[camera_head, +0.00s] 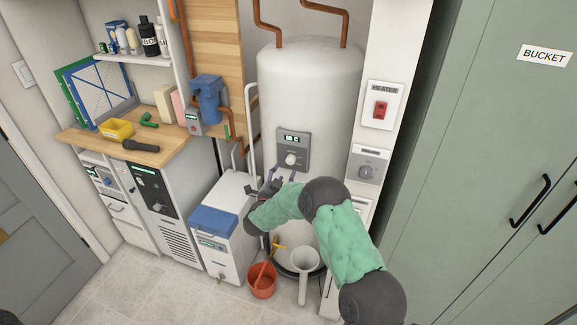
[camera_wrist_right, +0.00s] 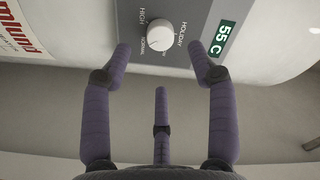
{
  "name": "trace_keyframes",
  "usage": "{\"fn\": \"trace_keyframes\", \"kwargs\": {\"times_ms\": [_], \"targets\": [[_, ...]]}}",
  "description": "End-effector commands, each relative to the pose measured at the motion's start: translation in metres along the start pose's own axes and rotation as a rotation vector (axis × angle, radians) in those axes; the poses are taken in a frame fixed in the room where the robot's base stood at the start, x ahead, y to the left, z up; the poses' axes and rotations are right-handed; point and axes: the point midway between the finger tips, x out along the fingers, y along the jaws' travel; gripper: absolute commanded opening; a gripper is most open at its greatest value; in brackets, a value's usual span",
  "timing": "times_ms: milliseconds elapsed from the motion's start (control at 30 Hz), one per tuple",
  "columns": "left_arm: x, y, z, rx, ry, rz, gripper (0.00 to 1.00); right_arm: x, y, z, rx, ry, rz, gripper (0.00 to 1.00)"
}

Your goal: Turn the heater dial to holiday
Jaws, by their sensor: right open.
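The heater dial (camera_head: 291,160) is a white round knob on a grey control panel (camera_head: 294,145) on the front of the large white tank. It also shows in the right wrist view (camera_wrist_right: 160,39), ringed by labels including HIGH, NORMAL and HOLIDAY. I cannot tell for sure which label its pointer faces. A small display (camera_wrist_right: 222,38) reads 55 C. My right gripper (camera_head: 277,173) is just below the panel. In the right wrist view its purple fingers (camera_wrist_right: 160,55) are spread open on both sides of the dial, empty and apart from it. My left gripper is not in view.
Right of the tank are a red heater switch (camera_head: 381,109) and another grey dial panel (camera_head: 368,165). Below stand a blue-lidded white box (camera_head: 213,221), an orange bucket (camera_head: 262,281) and a white funnel-like pipe (camera_head: 305,262). A wooden counter (camera_head: 168,150) is at the left.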

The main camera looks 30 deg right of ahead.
Motion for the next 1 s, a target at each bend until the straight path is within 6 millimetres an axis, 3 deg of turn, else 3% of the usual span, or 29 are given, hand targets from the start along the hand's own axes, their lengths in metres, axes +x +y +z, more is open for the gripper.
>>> {"fn": "trace_keyframes", "kwargs": {"times_ms": [200, 400, 800, 867, 1000], "targets": [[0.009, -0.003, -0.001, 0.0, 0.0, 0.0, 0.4, 0.039, 0.002, 0.001, -0.001, 0.002, 0.001, 0.59], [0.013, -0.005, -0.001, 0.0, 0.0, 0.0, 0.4, 0.06, 0.002, 0.001, -0.001, -0.001, 0.0, 0.59], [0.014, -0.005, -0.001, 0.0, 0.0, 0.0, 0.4, 0.067, 0.0, 0.0, -0.002, -0.002, 0.0, 0.59], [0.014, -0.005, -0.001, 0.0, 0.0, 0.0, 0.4, 0.067, 0.0, 0.0, -0.002, -0.002, 0.0, 0.45], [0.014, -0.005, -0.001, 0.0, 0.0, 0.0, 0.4, 0.067, 0.0, 0.001, -0.002, -0.002, 0.0, 0.05]]}}
